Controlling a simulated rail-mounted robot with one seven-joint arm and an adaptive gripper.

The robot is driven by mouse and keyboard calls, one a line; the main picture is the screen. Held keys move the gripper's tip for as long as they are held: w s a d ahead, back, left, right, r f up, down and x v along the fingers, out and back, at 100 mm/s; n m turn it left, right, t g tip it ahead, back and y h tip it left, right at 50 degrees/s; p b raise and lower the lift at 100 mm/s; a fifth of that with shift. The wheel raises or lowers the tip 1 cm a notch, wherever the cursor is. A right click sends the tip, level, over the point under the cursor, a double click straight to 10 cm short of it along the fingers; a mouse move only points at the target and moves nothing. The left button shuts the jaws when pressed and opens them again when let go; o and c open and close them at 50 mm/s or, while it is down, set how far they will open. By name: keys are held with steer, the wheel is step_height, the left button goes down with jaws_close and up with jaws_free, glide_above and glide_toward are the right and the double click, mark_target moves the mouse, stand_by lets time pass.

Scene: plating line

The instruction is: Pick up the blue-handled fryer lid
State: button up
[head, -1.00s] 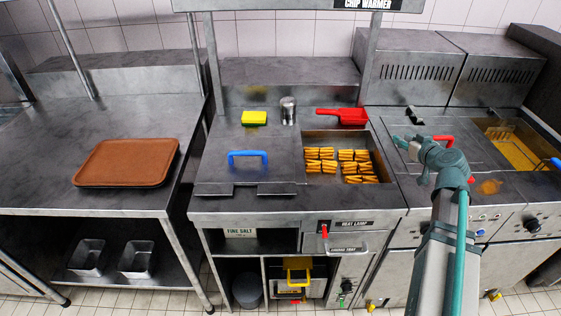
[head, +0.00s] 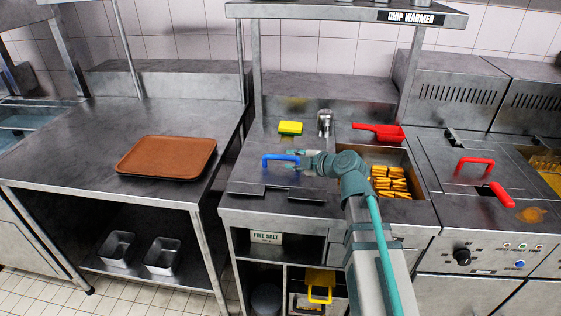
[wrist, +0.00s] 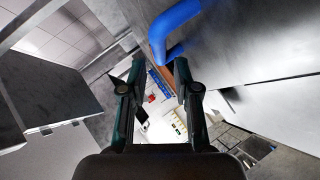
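The lid (head: 250,177) with the blue handle (head: 281,157) lies flat over the left part of the chip warmer counter. My gripper (head: 303,160) is low over the lid, at the right end of the handle. In the wrist view my gripper (wrist: 160,65) is open with nothing between its fingers. There the blue handle (wrist: 168,25) rises from the metal lid (wrist: 260,40), just beyond the fingertips and towards the right finger. I cannot tell whether a finger touches it. My arm hides the lid's right side in the head view.
Chips (head: 390,182) lie in the well to the right. A brown tray (head: 166,158) is on the left table, which has free room. A red-handled lid (head: 470,180) lies farther right.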

mark_target(283, 157)
steer(key=p+x, duration=0.2)
steer(key=x, duration=0.4)
steer(key=shift+r, duration=0.1)
steer(key=shift+w+a+f, duration=0.15)
steer(key=shift+a+f, duration=0.05)
steer(key=shift+f, duration=0.05)
jaws_close()
steer(key=shift+r, duration=0.1)
